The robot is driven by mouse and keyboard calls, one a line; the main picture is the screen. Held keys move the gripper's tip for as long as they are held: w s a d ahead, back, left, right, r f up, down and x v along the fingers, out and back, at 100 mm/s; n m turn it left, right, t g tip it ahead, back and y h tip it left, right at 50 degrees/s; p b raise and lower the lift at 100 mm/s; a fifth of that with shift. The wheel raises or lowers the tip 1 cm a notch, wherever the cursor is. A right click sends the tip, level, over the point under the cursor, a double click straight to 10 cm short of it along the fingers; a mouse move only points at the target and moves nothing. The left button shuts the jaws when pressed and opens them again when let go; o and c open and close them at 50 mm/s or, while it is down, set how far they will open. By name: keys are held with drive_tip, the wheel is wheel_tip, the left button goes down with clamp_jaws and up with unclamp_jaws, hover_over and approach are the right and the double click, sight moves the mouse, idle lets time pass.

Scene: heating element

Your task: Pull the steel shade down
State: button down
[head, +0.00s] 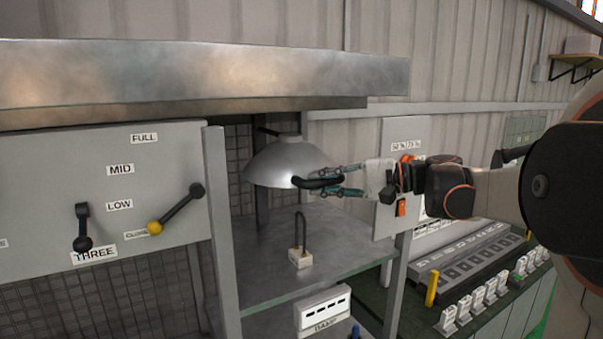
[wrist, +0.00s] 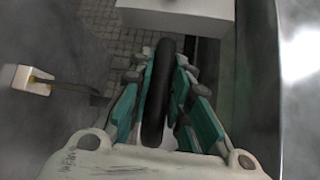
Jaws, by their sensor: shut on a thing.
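The steel shade (head: 285,160) is a grey metal dome under the large metal hood. It hangs clear above the shelf. A black curved handle (head: 308,183) sticks out from its lower right rim. My gripper (head: 330,181) reaches in from the right and is shut on this handle. In the wrist view the black handle (wrist: 158,100) runs between the teal fingers of my gripper (wrist: 162,78). Below the shade, a small white block with a dark upright loop (head: 300,250) stands on the shelf. It also shows at the left of the wrist view (wrist: 35,82).
The hood (head: 200,75) spans above. A panel with levers (head: 100,190) stands at left, a post (head: 220,220) beside it. The shelf (head: 340,235) is mostly bare. A white labelled box (head: 322,312) sits below, and a switch console (head: 470,265) lies at right.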

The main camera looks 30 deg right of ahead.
wheel_tip(320, 180, down, 4)
drive_tip(key=shift+s+f+b, duration=0.1)
drive_tip(key=shift+f+b, duration=0.1)
drive_tip(key=shift+b, duration=0.7)
drive_tip(key=c, duration=1.5)
unclamp_jaws()
drive_tip(key=v, duration=1.2)
